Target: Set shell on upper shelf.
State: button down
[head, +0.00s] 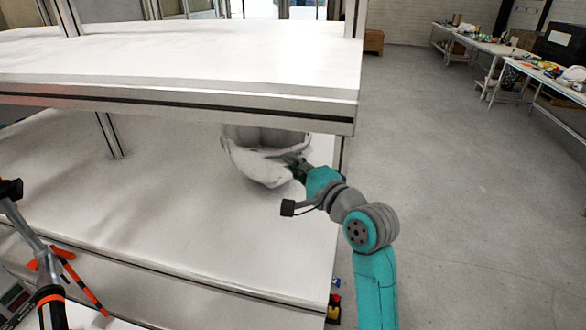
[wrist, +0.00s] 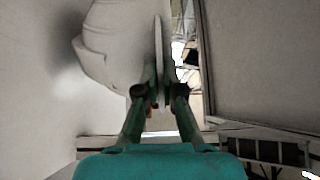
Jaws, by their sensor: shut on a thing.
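The white helmet shell (head: 262,162) is at the right end of the lower shelf (head: 185,200), open side up and tilted, just under the front edge of the upper shelf (head: 200,62). The upper shelf's edge hides the shell's top part. My gripper (head: 298,164) reaches in from the right and is at the shell's right rim. In the wrist view my gripper (wrist: 160,85) is shut on the wall of the shell (wrist: 108,45), with one finger on each side. I cannot tell whether the shell touches the lower shelf.
The upper shelf's surface is bare where it shows. Metal posts (head: 356,18) stand at its corners. A tool with orange parts (head: 60,275) is at the lower left. Grey floor is free to the right, with cluttered tables (head: 490,48) far back.

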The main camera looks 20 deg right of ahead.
jog(key=shift+f, duration=0.6)
jog(key=c, duration=1.3)
grip_release()
jog(key=shift+f, duration=0.2)
jog(key=shift+r, duration=0.1)
jog(key=v, duration=1.2)
jog(key=shift+r, duration=0.15)
